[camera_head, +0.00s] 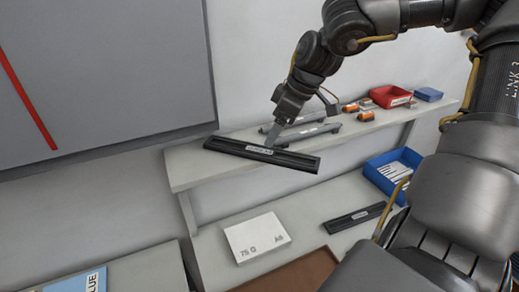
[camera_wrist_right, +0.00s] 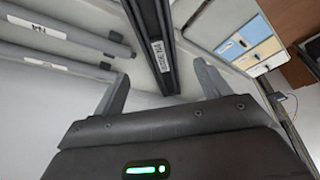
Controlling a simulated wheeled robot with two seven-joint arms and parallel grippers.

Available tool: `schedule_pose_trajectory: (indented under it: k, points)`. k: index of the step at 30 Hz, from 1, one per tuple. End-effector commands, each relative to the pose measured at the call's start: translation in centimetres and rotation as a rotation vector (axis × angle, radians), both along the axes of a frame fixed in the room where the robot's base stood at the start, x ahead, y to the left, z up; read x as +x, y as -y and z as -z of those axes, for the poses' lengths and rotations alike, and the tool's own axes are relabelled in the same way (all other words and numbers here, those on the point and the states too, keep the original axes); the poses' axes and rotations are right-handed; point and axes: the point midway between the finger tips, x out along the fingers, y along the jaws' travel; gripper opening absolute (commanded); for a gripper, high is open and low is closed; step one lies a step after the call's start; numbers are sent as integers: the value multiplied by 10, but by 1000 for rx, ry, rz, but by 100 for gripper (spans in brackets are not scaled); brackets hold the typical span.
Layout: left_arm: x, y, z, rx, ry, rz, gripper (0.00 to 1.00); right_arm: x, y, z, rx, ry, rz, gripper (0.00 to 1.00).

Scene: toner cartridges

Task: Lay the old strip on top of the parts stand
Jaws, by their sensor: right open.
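A long black strip with a white label (camera_head: 262,155) lies at the left part of the parts stand's grey top (camera_head: 190,165), its right end reaching past the front edge. My right gripper (camera_head: 272,137) is over the strip, pointing down, with its fingers open. In the right wrist view the strip (camera_wrist_right: 157,42) runs between the two spread fingers of my right gripper (camera_wrist_right: 163,84), with a gap on both sides. The label is too small to read surely. A second black strip (camera_head: 354,217) lies on the lower bench. My left gripper is out of view.
Two grey bars (camera_head: 305,131) lie behind the strip on the stand. A red bin (camera_head: 390,96), a blue box (camera_head: 428,94) and small orange parts stand farther right. A blue bin (camera_head: 393,172) and white box (camera_head: 257,238) are on the lower bench.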

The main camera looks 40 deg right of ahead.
Motion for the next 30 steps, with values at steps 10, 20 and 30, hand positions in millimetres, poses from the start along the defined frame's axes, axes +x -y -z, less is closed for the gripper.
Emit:
schedule_pose_trajectory:
  k: [10,20,30]
  points:
    - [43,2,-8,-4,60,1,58,7,-4,18,0,1,0,75]
    - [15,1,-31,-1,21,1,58,20,-14,40,0,-6,-1,75]
    - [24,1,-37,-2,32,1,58,28,-17,64,0,-1,1,75]
